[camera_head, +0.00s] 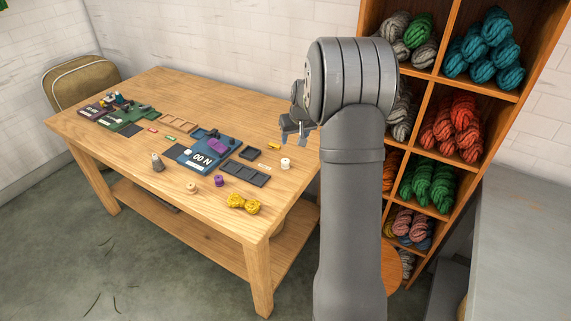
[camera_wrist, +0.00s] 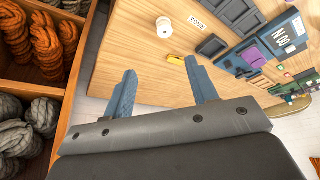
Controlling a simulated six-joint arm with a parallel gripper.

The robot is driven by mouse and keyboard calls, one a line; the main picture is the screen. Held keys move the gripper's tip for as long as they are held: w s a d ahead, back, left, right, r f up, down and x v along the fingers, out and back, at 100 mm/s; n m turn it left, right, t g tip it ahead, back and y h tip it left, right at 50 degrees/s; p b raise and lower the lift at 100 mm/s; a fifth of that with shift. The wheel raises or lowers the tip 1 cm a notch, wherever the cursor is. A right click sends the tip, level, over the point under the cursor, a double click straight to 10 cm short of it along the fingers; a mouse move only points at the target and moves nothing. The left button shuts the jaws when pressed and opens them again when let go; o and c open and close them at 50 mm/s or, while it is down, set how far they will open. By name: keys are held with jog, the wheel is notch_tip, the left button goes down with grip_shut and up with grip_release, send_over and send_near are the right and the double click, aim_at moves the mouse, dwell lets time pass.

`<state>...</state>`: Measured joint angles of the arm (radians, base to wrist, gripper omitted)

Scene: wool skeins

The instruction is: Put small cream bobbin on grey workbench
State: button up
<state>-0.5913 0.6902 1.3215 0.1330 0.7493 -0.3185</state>
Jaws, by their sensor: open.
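A small cream bobbin (camera_head: 286,163) stands on the wooden table near its right edge; it also shows in the wrist view (camera_wrist: 164,27), beyond my fingertips and apart from them. A second small pale tan bobbin (camera_head: 192,188) stands near the table's front edge. My gripper (camera_head: 297,133) is open and empty above the table's right side; in the wrist view its two blue-grey fingers (camera_wrist: 160,66) are spread with nothing between them. A grey surface at the far right of the head view looks like the grey workbench (camera_head: 525,225); its visible top is mostly bare.
The wooden table (camera_head: 160,90) also holds a purple bobbin (camera_head: 219,181), yellow skeins (camera_head: 244,204), a grey cone (camera_head: 157,162), a blue board (camera_head: 205,152) and dark trays (camera_head: 245,173). A wooden shelf (camera_head: 418,122) of wool skeins stands between table and workbench.

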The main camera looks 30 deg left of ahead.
send_over(286, 161)
jog(key=s+d, duration=0.2)
jog(key=f, duration=1.1)
jog(key=shift+w+d, duration=0.15)
jog(key=shift+w, duration=0.1)
jog(key=shift+a+x, duration=0.15)
jog(key=shift+x, duration=1.2)
jog(key=shift+a+x, duration=0.2)
jog(key=shift+x, duration=1.1)
jog(key=shift+s+r, duration=0.1)
jog(key=shift+s, duration=0.05)
jog(key=c, duration=1.1)
